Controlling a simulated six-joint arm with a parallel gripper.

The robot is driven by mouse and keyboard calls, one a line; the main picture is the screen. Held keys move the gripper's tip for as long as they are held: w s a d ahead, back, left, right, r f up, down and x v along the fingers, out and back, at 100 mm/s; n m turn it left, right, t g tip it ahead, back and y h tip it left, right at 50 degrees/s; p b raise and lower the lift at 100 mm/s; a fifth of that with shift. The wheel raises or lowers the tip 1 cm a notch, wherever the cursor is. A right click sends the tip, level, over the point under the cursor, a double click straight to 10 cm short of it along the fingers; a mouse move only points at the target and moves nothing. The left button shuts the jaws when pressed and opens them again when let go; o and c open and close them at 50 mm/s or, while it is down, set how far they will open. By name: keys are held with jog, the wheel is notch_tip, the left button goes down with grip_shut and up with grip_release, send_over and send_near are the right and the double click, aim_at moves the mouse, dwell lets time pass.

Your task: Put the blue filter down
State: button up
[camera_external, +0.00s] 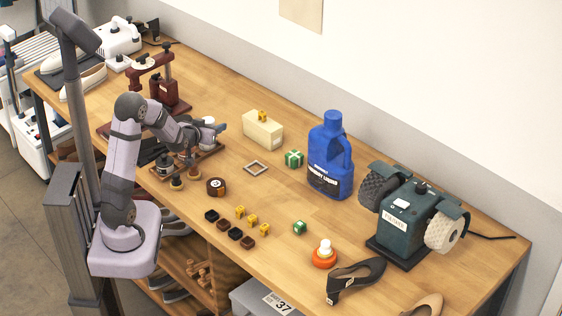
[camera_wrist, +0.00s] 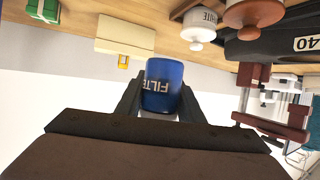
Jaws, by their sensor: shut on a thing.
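The blue filter (camera_wrist: 163,88) is a blue cylinder with white lettering reading "FILTE". My gripper (camera_wrist: 158,100) is shut on it, with one dark finger on each side, in the wrist view. In the external view my gripper (camera_external: 213,131) is above the table, left of the cream box. The filter is hard to make out there. The wrist view looks upside down, with the tabletop along its top edge.
The cream box (camera_external: 263,131) has a small yellow block on top. Several small dark and yellow blocks lie nearer. The wooden tabletop (camera_external: 290,195) is clear between them.

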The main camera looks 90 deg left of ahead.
send_over(218, 161)
jog(key=shift+a+f, duration=0.1)
jog(key=shift+f, duration=2.8)
jog(key=shift+f+p, duration=0.45)
jog(key=shift+f, duration=1.6)
jog(key=shift+f, duration=0.1)
jog(key=shift+f+b, duration=0.35)
jog(key=shift+b, duration=0.15)
jog(key=shift+f, duration=0.15)
